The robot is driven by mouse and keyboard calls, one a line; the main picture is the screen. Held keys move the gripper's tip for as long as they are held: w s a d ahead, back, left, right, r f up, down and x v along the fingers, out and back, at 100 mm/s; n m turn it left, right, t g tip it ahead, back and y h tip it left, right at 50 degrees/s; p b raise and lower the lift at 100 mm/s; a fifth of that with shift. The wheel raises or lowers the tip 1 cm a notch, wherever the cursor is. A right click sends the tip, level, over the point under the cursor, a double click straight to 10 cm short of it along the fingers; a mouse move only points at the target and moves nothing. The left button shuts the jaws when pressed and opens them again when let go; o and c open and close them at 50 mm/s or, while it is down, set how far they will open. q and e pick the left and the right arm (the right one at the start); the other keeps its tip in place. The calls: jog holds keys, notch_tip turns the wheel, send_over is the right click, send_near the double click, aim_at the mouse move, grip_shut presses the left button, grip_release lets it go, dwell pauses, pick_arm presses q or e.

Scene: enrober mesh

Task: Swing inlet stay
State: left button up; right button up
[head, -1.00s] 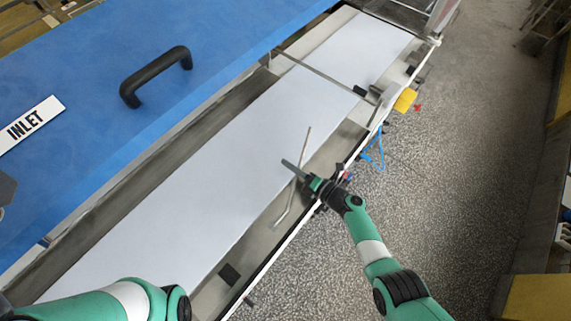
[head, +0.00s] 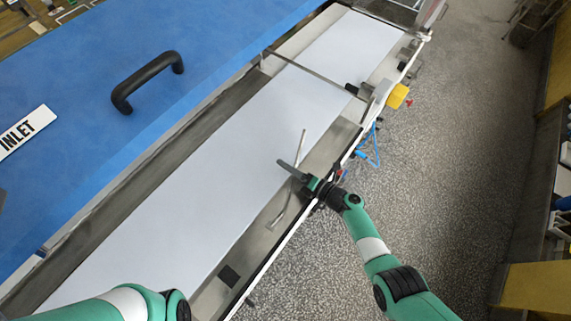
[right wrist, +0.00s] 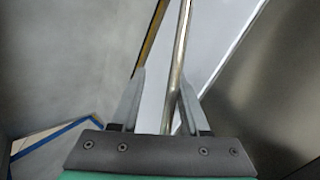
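A thin metal rod, which looks like the inlet stay (head: 301,147), slants up beside the white belt at the near side of the machine. Its lower part runs down past my right gripper to a bent end on the side ledge. My right gripper (head: 291,170) is at the rod. In the right wrist view the rod (right wrist: 178,60) passes between the two spread fingers (right wrist: 160,90), closer to the right finger, with a clear gap on the left. I cannot tell whether it touches that finger. My left gripper is out of view; only my left arm shows at bottom left.
The blue hood (head: 80,100) has a black handle (head: 147,82) and an INLET label (head: 27,132). A thin bar (head: 315,76) crosses the white belt (head: 175,190) farther up. A yellow block (head: 398,95) and blue tubing (head: 371,150) sit on the outer edge.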

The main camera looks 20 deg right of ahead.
jog(key=p+v, duration=0.4)
jog(key=v, duration=0.6)
jog(key=shift+s+d+r+p, duration=0.1)
jog(key=shift+s+r+p, duration=0.1)
jog(key=shift+p, duration=0.2)
jog(key=shift+s+d, duration=0.1)
jog(key=shift+s, duration=0.15)
